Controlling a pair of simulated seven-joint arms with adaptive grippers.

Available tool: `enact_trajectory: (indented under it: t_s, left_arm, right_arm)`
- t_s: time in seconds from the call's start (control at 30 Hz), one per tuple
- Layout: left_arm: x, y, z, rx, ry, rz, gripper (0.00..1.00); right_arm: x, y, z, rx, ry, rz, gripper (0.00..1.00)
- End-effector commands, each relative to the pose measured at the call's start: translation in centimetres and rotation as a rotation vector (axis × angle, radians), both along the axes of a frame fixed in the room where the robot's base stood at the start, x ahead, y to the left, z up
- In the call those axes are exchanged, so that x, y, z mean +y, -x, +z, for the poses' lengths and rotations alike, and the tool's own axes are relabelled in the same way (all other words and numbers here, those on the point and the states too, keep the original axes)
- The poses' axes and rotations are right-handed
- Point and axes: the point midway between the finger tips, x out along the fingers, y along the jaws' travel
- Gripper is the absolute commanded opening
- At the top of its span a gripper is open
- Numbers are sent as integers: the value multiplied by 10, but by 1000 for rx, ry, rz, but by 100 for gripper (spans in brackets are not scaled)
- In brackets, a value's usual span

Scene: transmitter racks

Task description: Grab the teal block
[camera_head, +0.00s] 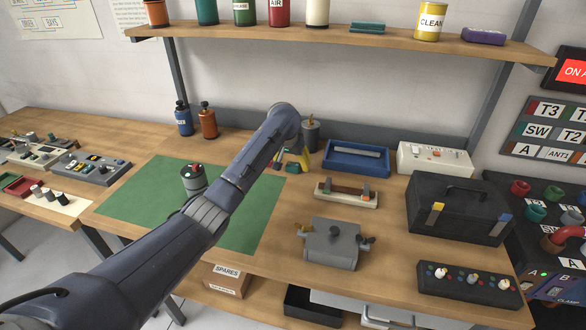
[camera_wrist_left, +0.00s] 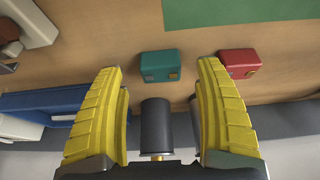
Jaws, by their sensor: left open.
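The teal block (camera_wrist_left: 160,65) lies on the wooden bench in the left wrist view. It appears between and just beyond the two yellow fingertips of my left gripper (camera_wrist_left: 159,72), which is open with nothing between its pads. In the head view my left gripper (camera_head: 291,160) points down near the back of the bench, right of the green mat. My right gripper is in neither view.
A red block (camera_wrist_left: 238,63) lies right of the teal block in the wrist view. A dark cylinder (camera_wrist_left: 157,128) stands near the gripper. The green mat (camera_head: 140,200) has bare room.

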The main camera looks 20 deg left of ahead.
Motion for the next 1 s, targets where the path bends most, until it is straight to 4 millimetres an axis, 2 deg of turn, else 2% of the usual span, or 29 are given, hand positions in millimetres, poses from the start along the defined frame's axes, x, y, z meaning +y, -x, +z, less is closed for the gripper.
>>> enact_trajectory:
  t_s: [0.27,0.6,1.0]
  left_arm:
    - [1,-11,-23,0,-1,0,71]
    - [1,-12,-26,-1,0,0,72]
    - [1,-12,-26,-1,0,0,26]
  right_arm:
    - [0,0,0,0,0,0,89]
    - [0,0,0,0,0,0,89]
    - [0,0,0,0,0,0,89]
